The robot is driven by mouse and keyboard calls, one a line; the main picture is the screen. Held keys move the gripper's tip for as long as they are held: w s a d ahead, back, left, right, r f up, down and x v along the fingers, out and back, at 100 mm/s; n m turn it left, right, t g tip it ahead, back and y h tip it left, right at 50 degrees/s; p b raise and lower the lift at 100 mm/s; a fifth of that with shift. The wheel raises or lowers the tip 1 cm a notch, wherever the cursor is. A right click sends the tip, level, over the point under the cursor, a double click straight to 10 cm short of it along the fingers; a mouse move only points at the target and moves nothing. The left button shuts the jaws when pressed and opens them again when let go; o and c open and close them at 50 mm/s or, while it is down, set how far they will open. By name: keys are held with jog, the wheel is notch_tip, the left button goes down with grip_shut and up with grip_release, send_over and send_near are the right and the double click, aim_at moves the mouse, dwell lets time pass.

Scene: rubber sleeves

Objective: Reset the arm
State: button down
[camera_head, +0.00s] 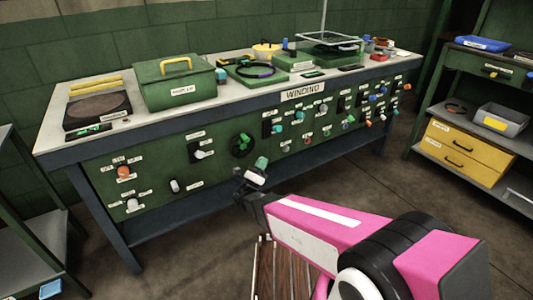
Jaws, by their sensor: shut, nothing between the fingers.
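My gripper (252,181) is at the end of my pink and black arm, in the middle of the head camera view. It is shut and appears empty. It is in front of the green front panel of the winding bench (150,163), near a green and white knob (261,163). I cannot tell from this view whether the gripper touches that knob or is apart from it.
The bench top (60,102) bears a green box with a yellow handle (177,83), a scale-like device (97,109) and a dark ring (255,71). A shelf with yellow drawers (463,152) stands right. Another shelf (35,240) stands left.

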jog(key=shift+v, duration=0.85)
